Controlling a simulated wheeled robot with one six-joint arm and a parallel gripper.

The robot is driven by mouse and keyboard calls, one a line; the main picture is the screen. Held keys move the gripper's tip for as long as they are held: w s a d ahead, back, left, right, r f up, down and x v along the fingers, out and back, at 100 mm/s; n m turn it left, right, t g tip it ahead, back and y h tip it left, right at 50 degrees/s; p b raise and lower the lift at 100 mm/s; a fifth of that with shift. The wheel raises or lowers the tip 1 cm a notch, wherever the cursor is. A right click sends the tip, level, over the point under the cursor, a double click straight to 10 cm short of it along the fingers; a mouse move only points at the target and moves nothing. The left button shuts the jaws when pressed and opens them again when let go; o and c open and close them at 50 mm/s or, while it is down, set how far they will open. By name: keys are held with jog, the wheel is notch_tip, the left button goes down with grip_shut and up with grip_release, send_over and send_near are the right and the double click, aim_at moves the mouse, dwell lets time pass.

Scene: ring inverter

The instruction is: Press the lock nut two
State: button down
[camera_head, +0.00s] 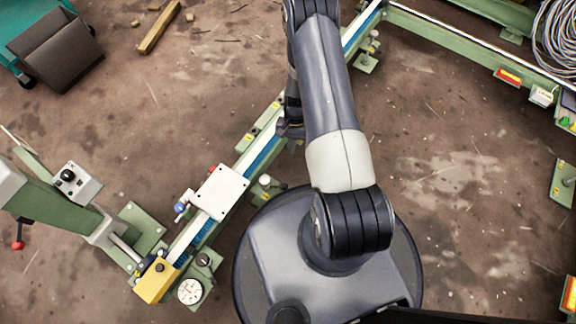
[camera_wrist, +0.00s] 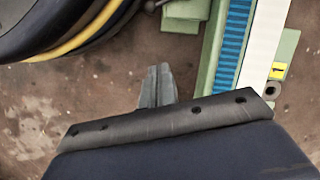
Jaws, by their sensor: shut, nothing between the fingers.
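I cannot pick out a lock nut marked two in either view. In the wrist view, a small dark round fitting (camera_wrist: 275,91) sits on a green bracket beside a yellow tag (camera_wrist: 278,70) with a dark mark that looks like a 1. My gripper (camera_wrist: 158,72) shows in the wrist view with its fingers together and nothing between them. It is over the floor, left of the green rail (camera_wrist: 212,75) with its blue strip, and apart from the fitting. In the head view my gripper (camera_head: 290,130) is partly hidden by my arm, close to the long rail (camera_head: 262,152).
A white carriage plate (camera_head: 222,193) sits on the rail, with a yellow end block (camera_head: 156,281) and a dial gauge (camera_head: 190,291) at its lower end. A button box (camera_head: 76,183) stands at left. Dark and yellow cables (camera_wrist: 75,30) cross the wrist view's upper left.

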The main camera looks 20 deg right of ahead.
jog(key=s+a+f+b, duration=0.4)
jog(key=s+f, duration=0.2)
jog(key=f, duration=0.3)
jog(key=shift+f, duration=0.3)
jog(key=shift+m, duration=0.3)
